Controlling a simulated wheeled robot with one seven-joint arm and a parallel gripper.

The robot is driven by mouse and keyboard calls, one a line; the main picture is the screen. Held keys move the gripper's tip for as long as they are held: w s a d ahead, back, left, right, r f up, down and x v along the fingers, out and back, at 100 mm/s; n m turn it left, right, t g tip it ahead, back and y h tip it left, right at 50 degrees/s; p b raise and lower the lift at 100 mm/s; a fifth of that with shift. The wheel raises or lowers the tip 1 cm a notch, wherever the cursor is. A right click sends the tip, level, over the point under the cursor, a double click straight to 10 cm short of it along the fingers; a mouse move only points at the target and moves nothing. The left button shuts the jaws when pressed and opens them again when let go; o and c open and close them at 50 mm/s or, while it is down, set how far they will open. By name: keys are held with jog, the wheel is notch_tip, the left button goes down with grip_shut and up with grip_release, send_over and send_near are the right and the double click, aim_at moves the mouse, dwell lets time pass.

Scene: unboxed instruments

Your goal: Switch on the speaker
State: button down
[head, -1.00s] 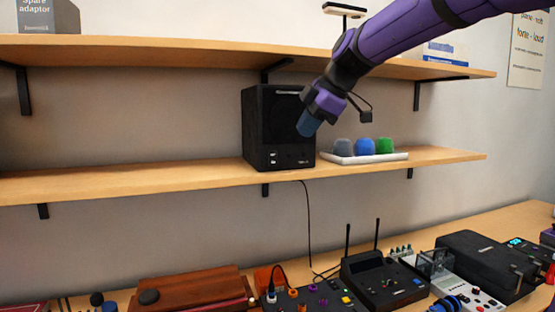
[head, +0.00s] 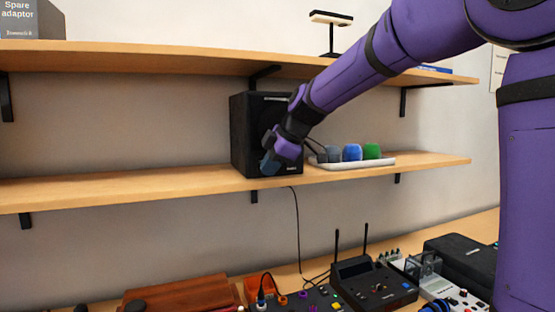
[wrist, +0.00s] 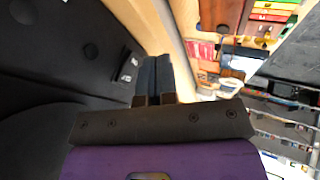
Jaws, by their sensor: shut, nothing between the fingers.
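The speaker (head: 240,130) is a black box on the middle shelf. In the head view my gripper (head: 267,164) is in front of the lower part of its face and hides the small switches there. In the wrist view the speaker's dark front (wrist: 60,60) fills the left side. Small white-marked switches (wrist: 128,66) show there, just left of my fingertips. My gripper's two blue-grey fingers (wrist: 152,72) are together with nothing between them. They are close to the speaker's face; I cannot tell whether they touch it.
A white tray (head: 350,164) with grey, blue and green foam covers stands on the shelf right of the speaker. The upper shelf (head: 150,56) runs above. A cable (head: 297,225) hangs below. The lower table holds a black device with antennas (head: 370,285) and other gear.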

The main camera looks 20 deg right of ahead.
jog(key=shift+w+f, duration=0.1)
jog(key=shift+w, duration=0.8)
jog(key=shift+w+f, duration=0.1)
jog(key=shift+w, duration=0.15)
jog(key=shift+r, duration=0.95)
